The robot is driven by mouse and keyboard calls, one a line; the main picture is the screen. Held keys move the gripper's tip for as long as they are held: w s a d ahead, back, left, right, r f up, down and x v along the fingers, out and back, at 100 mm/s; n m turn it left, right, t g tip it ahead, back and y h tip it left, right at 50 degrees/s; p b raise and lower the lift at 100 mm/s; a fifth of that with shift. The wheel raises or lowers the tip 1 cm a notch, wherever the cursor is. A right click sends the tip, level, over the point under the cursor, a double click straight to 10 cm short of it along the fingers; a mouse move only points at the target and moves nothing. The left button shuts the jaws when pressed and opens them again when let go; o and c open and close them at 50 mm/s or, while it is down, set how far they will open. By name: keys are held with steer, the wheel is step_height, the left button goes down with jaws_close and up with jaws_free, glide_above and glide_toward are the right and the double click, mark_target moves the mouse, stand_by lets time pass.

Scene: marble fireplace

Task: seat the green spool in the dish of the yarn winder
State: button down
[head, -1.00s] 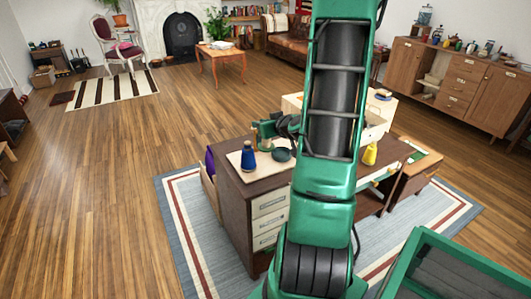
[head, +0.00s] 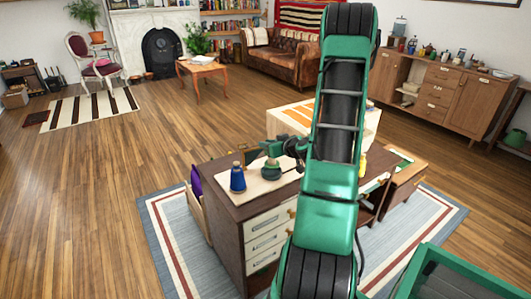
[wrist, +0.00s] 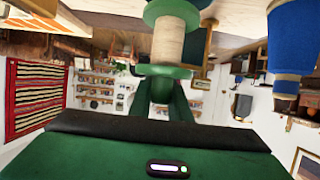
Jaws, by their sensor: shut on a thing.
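The green spool (wrist: 168,40) shows in the wrist view, which is upside down. It has green ends and a pale tan middle. My gripper (wrist: 157,88) is shut on its upper end and holds it upright. The spool's lower end and the dish overlap there. I cannot tell whether the spool touches the dish or is just above it.
A yellow item (head: 362,164) is right of my arm, which hides the table's middle.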

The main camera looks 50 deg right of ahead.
steer(key=shift+w+a+f, duration=0.1)
steer(key=shift+f, duration=1.65)
steer(key=c, duration=1.7)
jaws_free()
steer(key=shift+f, duration=0.15)
steer(key=shift+o, duration=0.2)
